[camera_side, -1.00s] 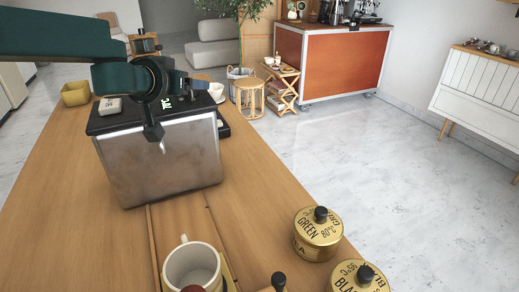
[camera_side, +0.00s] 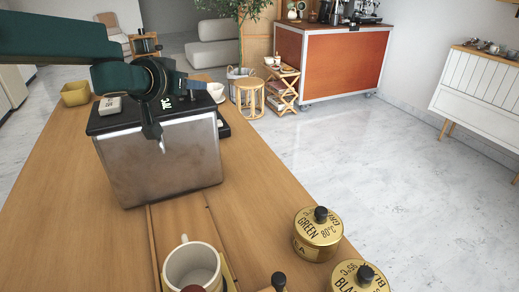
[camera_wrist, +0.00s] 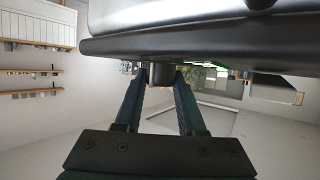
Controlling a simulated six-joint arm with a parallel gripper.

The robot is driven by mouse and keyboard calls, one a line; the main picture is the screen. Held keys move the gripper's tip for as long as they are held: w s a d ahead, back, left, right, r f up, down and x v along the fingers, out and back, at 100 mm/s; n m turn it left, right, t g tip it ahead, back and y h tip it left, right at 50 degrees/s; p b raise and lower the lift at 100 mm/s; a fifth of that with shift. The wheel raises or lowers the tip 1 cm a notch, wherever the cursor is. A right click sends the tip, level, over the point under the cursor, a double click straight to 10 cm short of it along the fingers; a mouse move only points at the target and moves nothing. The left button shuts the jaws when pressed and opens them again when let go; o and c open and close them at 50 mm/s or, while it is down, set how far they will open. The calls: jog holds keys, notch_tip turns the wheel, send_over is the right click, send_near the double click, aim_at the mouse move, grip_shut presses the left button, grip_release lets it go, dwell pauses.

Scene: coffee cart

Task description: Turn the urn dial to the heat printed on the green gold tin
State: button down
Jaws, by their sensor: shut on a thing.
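In the wrist view, my gripper's fingers (camera_wrist: 162,88) close on the sides of the small black dial (camera_wrist: 162,72), under a dark rim. The dial is hidden by my gripper in the side view.
A second gold tin (camera_side: 359,280), lettered BLA, stands beside the green one, cut by the frame. A white mug (camera_side: 192,262) stands at the front.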

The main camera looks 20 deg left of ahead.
jog(key=shift+m+h, duration=0.3)
jog(key=c, duration=0.5)
grip_release()
jog(key=shift+v, duration=2.6)
